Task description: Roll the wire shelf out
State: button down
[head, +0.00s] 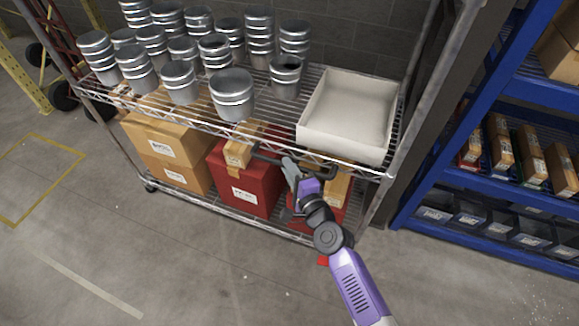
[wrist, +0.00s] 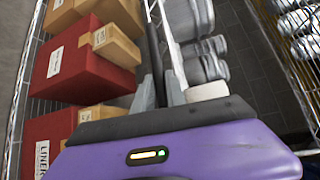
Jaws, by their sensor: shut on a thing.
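The wire shelf (head: 122,98) is a chrome rack on casters, seen at the centre of the head view. Its upper tier carries several silver duct pieces (head: 232,95) and an open white bin (head: 350,110). A dark bar or handle (head: 268,155) runs along the front edge of that tier. My gripper (head: 290,170) is at this front edge, right of the middle, and is shut on the dark bar. In the wrist view the bar (wrist: 155,60) runs between the fingers, with the wire edge beside it. The exact contact is partly hidden by the fingers.
The lower tier holds cardboard boxes (head: 165,145) and red boxes (head: 240,178). A blue rack (head: 420,190) with bins stands close on the right. A grey wall is behind. Yellow floor lines (head: 62,143) lie at left, and the floor in front is clear.

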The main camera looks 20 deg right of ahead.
jog(key=shift+s+a+f, duration=0.2)
jog(key=shift+a+f, duration=0.25)
jog(key=shift+a, duration=0.05)
jog(key=c, duration=1.6)
grip_release()
jog(key=shift+o, duration=1.2)
jog(key=shift+w, duration=0.1)
jog(key=shift+d+r, duration=0.15)
jog(key=shift+d, duration=0.05)
jog(key=v, duration=0.7)
jog(key=shift+s, duration=0.4)
jog(key=shift+d, duration=0.1)
